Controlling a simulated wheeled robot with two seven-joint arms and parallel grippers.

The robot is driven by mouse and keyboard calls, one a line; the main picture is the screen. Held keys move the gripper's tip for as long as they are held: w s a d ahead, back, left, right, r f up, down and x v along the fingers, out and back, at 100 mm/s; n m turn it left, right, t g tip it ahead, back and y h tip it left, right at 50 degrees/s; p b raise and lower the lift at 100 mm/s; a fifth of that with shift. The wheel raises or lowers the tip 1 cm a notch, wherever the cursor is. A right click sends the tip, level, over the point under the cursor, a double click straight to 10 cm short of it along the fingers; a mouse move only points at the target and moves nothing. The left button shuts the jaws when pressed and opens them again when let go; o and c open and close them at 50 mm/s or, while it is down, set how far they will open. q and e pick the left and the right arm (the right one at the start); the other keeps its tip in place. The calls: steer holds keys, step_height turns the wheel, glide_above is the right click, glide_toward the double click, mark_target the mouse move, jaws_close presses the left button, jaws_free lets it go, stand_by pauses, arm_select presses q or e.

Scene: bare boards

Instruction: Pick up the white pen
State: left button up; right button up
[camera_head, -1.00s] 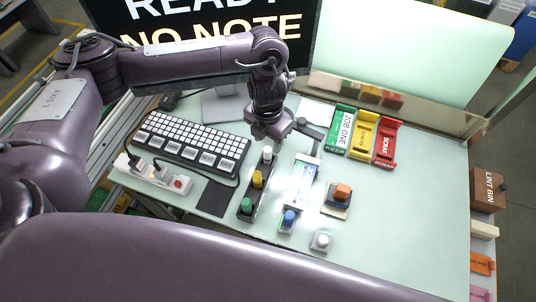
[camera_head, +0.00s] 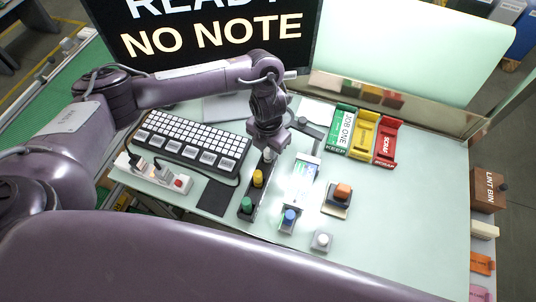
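A dark narrow rack (camera_head: 250,208) stands mid-table. It holds a green-topped piece (camera_head: 247,203), a yellow-topped piece (camera_head: 257,178) and, at its far end, a white-topped piece (camera_head: 268,156) that looks like the white pen. My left gripper (camera_head: 266,146) points down right over the white top and partly hides it. Whether its fingers touch the white top, and whether they are open, is too small to tell. My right gripper is not in view.
A keyboard-like panel (camera_head: 192,140) and a power strip (camera_head: 155,172) lie to the left. A bright lit strip (camera_head: 302,180), blue (camera_head: 290,217), orange (camera_head: 342,191) and white (camera_head: 321,241) buttons are to the right. Green, yellow and red trays (camera_head: 386,145) stand behind. The front right tabletop is clear.

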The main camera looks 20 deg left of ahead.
arm_select(q)
jaws_close()
steer(key=shift+r, duration=0.15)
